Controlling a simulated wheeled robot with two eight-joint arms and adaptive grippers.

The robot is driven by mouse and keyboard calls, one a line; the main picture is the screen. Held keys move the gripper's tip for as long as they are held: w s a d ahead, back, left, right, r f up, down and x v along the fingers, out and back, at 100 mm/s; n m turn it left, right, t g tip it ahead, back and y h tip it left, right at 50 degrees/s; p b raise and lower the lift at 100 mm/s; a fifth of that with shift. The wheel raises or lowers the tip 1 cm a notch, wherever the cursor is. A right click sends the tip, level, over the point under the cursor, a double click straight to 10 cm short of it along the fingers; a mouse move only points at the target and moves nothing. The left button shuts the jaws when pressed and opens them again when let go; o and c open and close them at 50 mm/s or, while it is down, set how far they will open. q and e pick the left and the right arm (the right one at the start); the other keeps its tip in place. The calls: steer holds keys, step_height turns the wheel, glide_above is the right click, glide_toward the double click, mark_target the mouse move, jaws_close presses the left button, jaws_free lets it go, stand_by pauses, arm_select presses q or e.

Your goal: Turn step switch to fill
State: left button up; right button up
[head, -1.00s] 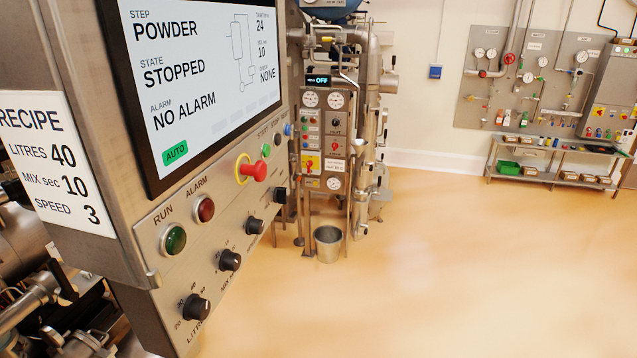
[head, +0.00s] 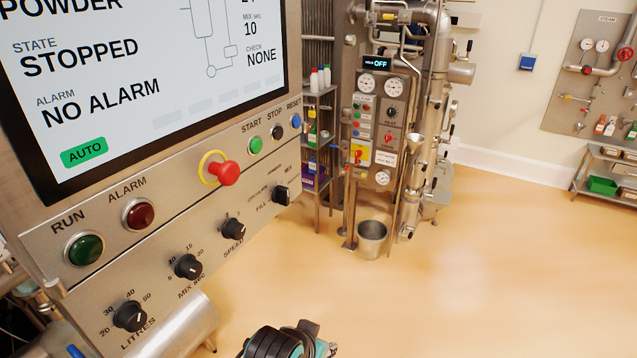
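The step switch (head: 281,195) is a black knob at the right end of the lower control panel row in the head view. Small labels stand around it, with FILL at its lower left and MIX at its upper right. Its exact pointer direction is too small to read for certain. The screen (head: 130,90) shows POWDER, STOPPED and NO ALARM, with a green AUTO tag. A black and teal part, seemingly of my own arm, shows at the bottom edge, below and apart from the switch. No gripper fingertips can be made out.
The red emergency stop (head: 228,173) sticks out above the row, left of the switch. The speed knob (head: 233,229), mix-seconds knob (head: 188,266) and litres knob (head: 130,316) lie further left. A metal bucket (head: 372,240) stands on the floor behind. The floor at right is clear.

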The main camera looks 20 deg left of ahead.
arm_select(q)
steer(key=m+g+y+p, duration=0.6)
steer(key=m+y+p, duration=0.8)
steer(key=m, duration=0.5)
glide_toward(284, 188)
steer(key=a, duration=0.1)
steer(key=x, duration=0.7)
steer(key=shift+w+a+f, duration=0.1)
steer(key=shift+a+f, duration=0.15)
steer(key=shift+f, duration=0.05)
steer(key=shift+h, duration=0.3)
jaws_close()
